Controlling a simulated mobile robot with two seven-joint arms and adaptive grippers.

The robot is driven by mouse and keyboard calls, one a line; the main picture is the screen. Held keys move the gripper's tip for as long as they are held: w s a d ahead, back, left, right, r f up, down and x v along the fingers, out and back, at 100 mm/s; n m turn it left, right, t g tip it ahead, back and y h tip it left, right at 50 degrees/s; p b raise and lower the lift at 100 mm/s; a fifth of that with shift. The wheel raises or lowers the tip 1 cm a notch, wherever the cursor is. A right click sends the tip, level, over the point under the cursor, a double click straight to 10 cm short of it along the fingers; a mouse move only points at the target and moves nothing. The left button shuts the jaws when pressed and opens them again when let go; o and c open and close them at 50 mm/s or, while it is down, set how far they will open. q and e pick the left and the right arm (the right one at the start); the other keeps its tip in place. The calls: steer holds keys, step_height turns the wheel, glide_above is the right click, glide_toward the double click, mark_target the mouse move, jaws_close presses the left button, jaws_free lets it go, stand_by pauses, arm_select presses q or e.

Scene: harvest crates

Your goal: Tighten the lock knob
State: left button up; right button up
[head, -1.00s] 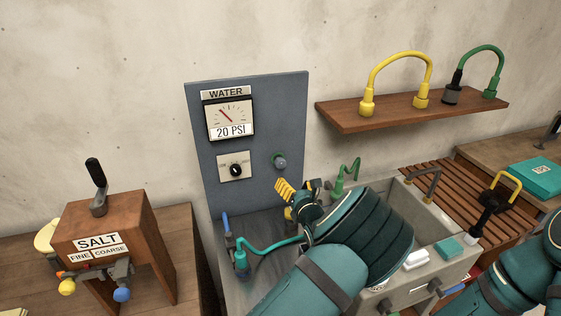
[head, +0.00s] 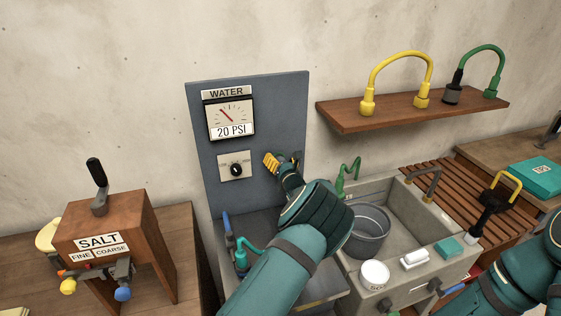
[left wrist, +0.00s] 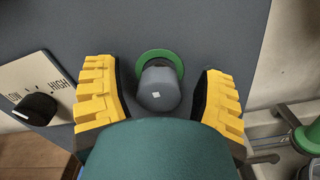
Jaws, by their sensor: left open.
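A grey knob (left wrist: 159,88) with a small white mark sits in a green collar (left wrist: 176,60) on the blue-grey water panel (head: 244,92). No label naming it as the lock knob is readable. My left gripper (head: 282,162) is at the panel, right of the dial. In the left wrist view its yellow fingers (left wrist: 158,94) are open, one on each side of the knob, with gaps visible. In the head view the gripper hides the knob. My right gripper is out of view.
A black LOW–HIGH dial (head: 236,170) is left of the knob, under a gauge (head: 231,116) reading 20 PSI. A sink (head: 410,205) with a grey pot (head: 369,232) stands to the right. A shelf (head: 410,108) with yellow and green hoses hangs above. A salt box (head: 105,225) stands left.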

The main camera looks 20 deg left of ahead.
arm_select(q)
steer(key=c, duration=1.2)
steer(key=o, duration=1.2)
steer(key=shift+s, duration=0.1)
steer(key=v, duration=1.2)
